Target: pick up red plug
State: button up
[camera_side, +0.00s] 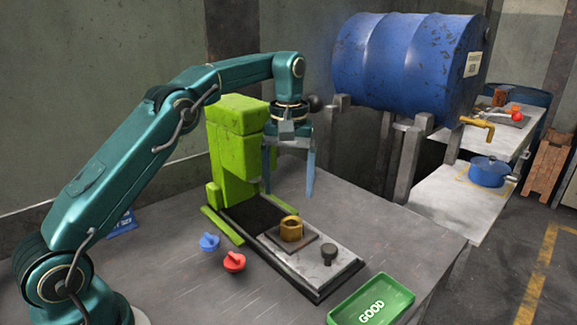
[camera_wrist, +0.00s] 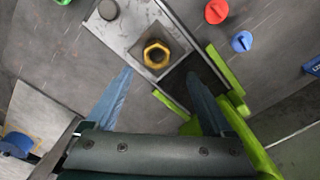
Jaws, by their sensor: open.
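The red plug (camera_side: 234,262) lies on the grey table at the left of the press plate, with a blue plug (camera_side: 209,242) just behind it. In the wrist view the red plug (camera_wrist: 216,11) is at the top right, and the blue plug (camera_wrist: 242,41) is below it to the right. My gripper (camera_side: 290,190) is open and empty, hanging above the press plate, up and to the right of the red plug. In the wrist view its two fingers (camera_wrist: 160,100) are spread wide with nothing between the tips.
A green press (camera_side: 238,150) stands behind a plate (camera_side: 335,265) bearing a brass nut (camera_side: 291,229) and a dark knob (camera_side: 328,254). A green tray marked GOOD (camera_side: 345,312) is at the front right. The table around the plugs is clear.

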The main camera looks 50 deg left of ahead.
aim_at(234, 255)
jog(key=s+f+m, duration=0.1)
jog(key=s+a+f+m, duration=0.1)
jog(key=s, duration=0.1)
jog(key=s+a+f+m, duration=0.1)
jog(key=s+f, duration=0.1)
jog(key=shift+s+a+m, duration=0.1)
jog(key=shift+s+m, duration=0.05)
jog(key=shift+m, duration=0.25)
jog(key=s+f+m, duration=0.1)
jog(key=s, duration=0.1)
jog(key=s+f+m, duration=0.1)
jog(key=s, duration=0.1)
jog(key=s+f+m, duration=0.1)
jog(key=s, duration=0.2)
jog(key=shift+f, duration=0.35)
jog(key=shift+s+f, duration=0.1)
jog(key=shift+f, duration=2.45)
jog(key=c, duration=0.8)
